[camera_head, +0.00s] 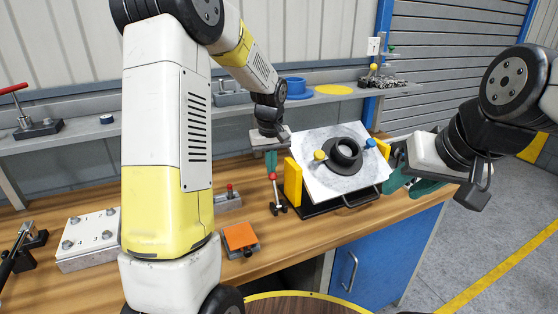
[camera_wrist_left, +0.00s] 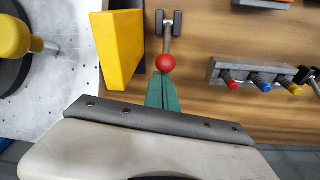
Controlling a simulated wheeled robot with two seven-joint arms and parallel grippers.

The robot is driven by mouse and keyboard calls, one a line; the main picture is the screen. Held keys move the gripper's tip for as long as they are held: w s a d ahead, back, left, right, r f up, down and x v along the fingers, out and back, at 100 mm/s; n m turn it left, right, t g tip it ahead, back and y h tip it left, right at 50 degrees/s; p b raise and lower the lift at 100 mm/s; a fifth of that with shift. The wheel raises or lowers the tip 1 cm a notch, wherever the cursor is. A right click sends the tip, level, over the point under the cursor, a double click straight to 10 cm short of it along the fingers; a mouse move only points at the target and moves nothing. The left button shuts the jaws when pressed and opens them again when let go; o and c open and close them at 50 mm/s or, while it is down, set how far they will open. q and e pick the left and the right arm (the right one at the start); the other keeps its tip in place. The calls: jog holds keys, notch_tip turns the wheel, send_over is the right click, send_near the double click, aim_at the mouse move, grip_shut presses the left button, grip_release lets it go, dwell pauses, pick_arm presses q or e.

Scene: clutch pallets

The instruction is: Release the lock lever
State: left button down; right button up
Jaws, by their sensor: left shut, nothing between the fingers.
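The lock lever (camera_head: 275,193) is a thin rod with a red ball on top and a dark base, standing on the bench left of the tilted pallet. In the left wrist view its red ball (camera_wrist_left: 166,63) is at the tips of my left gripper's green fingers. My left gripper (camera_head: 271,163) points down above the lever and is shut and empty. Whether the fingers touch the ball is unclear. The tilted grey pallet (camera_head: 315,150) carries a black ring part (camera_head: 346,153). My right gripper (camera_head: 408,184) is at the pallet's right side, its green fingers apart.
Yellow blocks (camera_head: 293,183) flank the pallet. An orange-topped block (camera_head: 240,237) and a grey block with coloured pegs (camera_head: 228,199) stand to the left on the wooden bench. A shelf (camera_head: 80,140) runs behind. The bench's front edge lies before a blue cabinet (camera_head: 368,255).

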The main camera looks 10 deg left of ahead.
aim_at(276, 177)
dwell(0.3)
pick_arm(q)
jog(key=shift+s+d+r+t+y, duration=0.4)
jog(key=shift+s+d+t, duration=0.2)
jog(key=shift+s, duration=0.15)
jog(key=shift+s+d+r+t+y, duration=0.35)
jog(key=shift+s+d+t+y, duration=0.1)
jog(key=shift+s+t, duration=0.2)
jog(key=s+d, duration=0.4)
jog(key=s, duration=0.2)
jog(key=shift+s+f, duration=0.2)
jog(key=shift+f, duration=0.25)
pick_arm(e)
jog(key=shift+w+a, duration=0.1)
jog(key=shift+w, duration=0.1)
pick_arm(q)
jog(key=shift+d, duration=0.1)
jog(key=w+a+r, duration=0.1)
jog(key=w+r, duration=0.3)
jog(key=s+d+r, duration=0.3)
jog(key=s+r, duration=0.1)
jog(key=s, duration=0.3)
jog(key=shift+d+r, duration=0.25)
pick_arm(e)
jog(key=shift+w, duration=0.6)
